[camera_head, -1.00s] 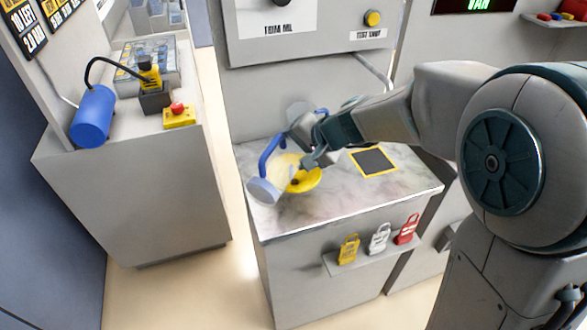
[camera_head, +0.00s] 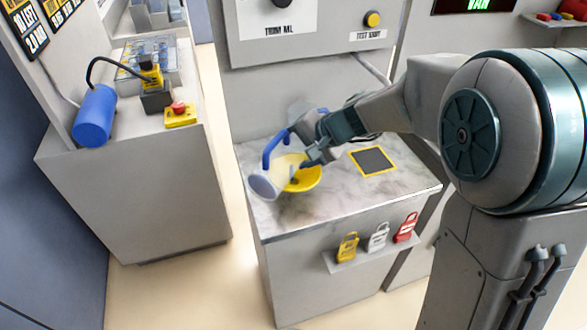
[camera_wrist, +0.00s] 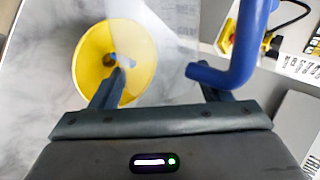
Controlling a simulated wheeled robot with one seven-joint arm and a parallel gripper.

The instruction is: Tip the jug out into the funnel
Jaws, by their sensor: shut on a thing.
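The jug (camera_head: 267,183) is translucent with a blue handle (camera_head: 274,150). It is strongly tilted over the counter, its round pale end toward the lower left and its body overlapping the funnel's left side in the head view. My gripper (camera_head: 308,160) is shut on the jug, though the exact grip is partly hidden. The yellow funnel (camera_head: 311,180) sits behind and right of the jug. In the wrist view the funnel (camera_wrist: 90,65) shows its dark central hole, beside the clear jug wall (camera_wrist: 165,55) and the blue handle (camera_wrist: 240,55). I cannot make out any liquid stream.
The marbled counter (camera_head: 330,205) has a yellow-edged dark square (camera_head: 373,161) to the right. Several padlocks (camera_head: 378,238) hang on a small front shelf. A left bench (camera_head: 150,180) carries a blue cylinder (camera_head: 95,115) and a red-buttoned yellow box (camera_head: 181,115).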

